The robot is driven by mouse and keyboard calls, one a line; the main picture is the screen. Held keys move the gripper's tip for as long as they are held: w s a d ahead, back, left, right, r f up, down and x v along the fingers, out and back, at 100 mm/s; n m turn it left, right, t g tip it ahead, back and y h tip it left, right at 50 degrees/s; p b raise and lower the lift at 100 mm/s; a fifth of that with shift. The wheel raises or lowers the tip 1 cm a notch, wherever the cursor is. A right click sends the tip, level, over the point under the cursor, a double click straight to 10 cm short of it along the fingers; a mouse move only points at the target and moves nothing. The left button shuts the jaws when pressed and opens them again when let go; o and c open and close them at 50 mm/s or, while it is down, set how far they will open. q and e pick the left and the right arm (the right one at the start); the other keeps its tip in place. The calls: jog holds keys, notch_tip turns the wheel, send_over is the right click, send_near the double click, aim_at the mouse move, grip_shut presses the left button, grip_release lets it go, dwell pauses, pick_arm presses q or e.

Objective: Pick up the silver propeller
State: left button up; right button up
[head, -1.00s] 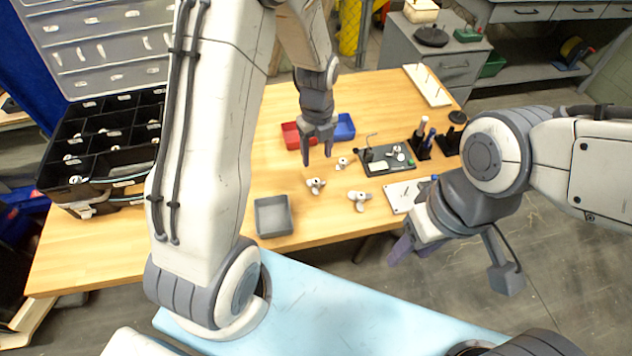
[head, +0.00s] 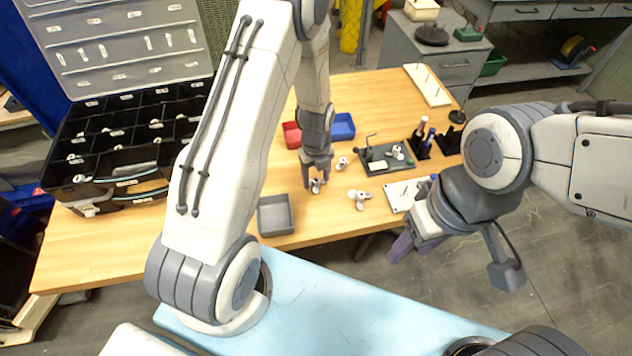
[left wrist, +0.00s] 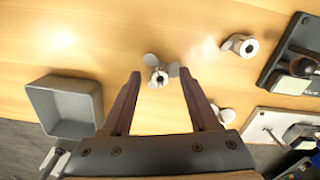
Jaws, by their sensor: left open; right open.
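A small silver-grey propeller (head: 316,188) lies on the wooden table, partly hidden by my left gripper (head: 317,181). In the left wrist view the propeller (left wrist: 161,76) shows just beyond and between the fingertips of the open left gripper (left wrist: 160,77). The jaws are not closed on it. Two similar pale propellers lie nearby, one to the right (head: 360,199) and a smaller one (head: 343,163) farther back. My right gripper (head: 412,246) is open and empty, off the table's front right side.
A grey tray (head: 260,229) stands left of the propellers. Red (head: 291,135) and blue (head: 343,127) bins stand behind. A dark tool board (head: 375,167) and a white plate (head: 396,196) lie to the right. A black compartment case (head: 110,203) fills the left. The front table strip is clear.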

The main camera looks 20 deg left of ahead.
aim_at(319, 181)
pick_arm(q)
grip_shut()
jog(key=shift+r, duration=0.1)
jog(key=shift+r, duration=0.4)
jog(key=r, duration=0.2)
jog(key=r+b, duration=0.1)
jog(key=shift+d+r, duration=0.35)
jog(key=shift+d, duration=0.05)
jog(key=s+d+r+b, duration=0.1)
jog(key=s+d+r, duration=0.1)
jog(key=d+r, duration=0.4)
jog(key=d, duration=0.4)
jog(key=shift+s+d+r, duration=0.2)
jog(key=shift+d, duration=0.1)
